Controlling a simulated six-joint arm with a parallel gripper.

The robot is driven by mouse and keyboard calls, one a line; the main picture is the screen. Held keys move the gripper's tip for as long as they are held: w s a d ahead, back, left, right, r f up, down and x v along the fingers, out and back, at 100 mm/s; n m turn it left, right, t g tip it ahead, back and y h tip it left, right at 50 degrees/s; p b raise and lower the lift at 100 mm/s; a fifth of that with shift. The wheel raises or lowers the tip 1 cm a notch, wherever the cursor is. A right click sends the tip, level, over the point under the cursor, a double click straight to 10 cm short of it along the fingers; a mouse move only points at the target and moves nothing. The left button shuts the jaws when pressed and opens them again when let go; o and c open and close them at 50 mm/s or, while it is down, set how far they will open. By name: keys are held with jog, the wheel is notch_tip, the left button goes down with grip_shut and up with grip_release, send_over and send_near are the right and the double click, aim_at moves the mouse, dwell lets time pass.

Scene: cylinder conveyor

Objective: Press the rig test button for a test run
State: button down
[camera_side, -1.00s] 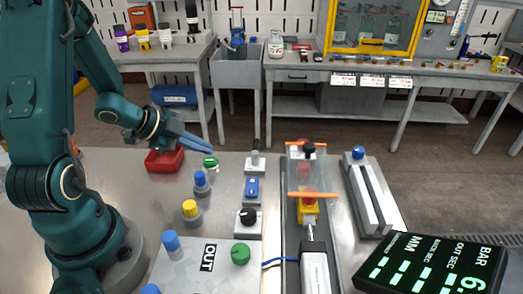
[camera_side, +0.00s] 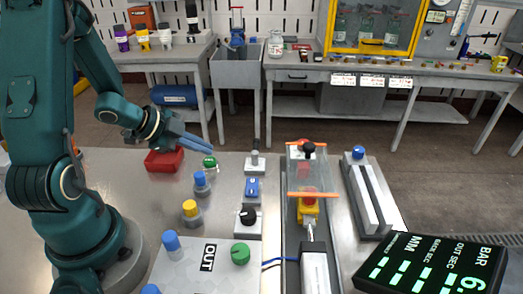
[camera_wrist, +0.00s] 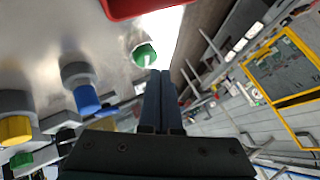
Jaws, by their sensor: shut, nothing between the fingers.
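My gripper (camera_side: 208,148) is shut and empty, held above the bench at the back left. Its blue fingers (camera_wrist: 160,78) point toward a green-topped control with a white mark (camera_side: 210,162), which also shows just left of the fingertips in the wrist view (camera_wrist: 145,55). The fingertips look apart from it. I cannot read which one is the rig test button.
A red container (camera_side: 164,161) sits beside the gripper. A clear guarded rig with orange edges (camera_side: 307,170) and a cylinder (camera_side: 314,270) stands at centre right. A rail block (camera_side: 368,195) and a green-lettered display (camera_side: 430,266) are further right.

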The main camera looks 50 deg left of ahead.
jog(key=shift+f, duration=0.45)
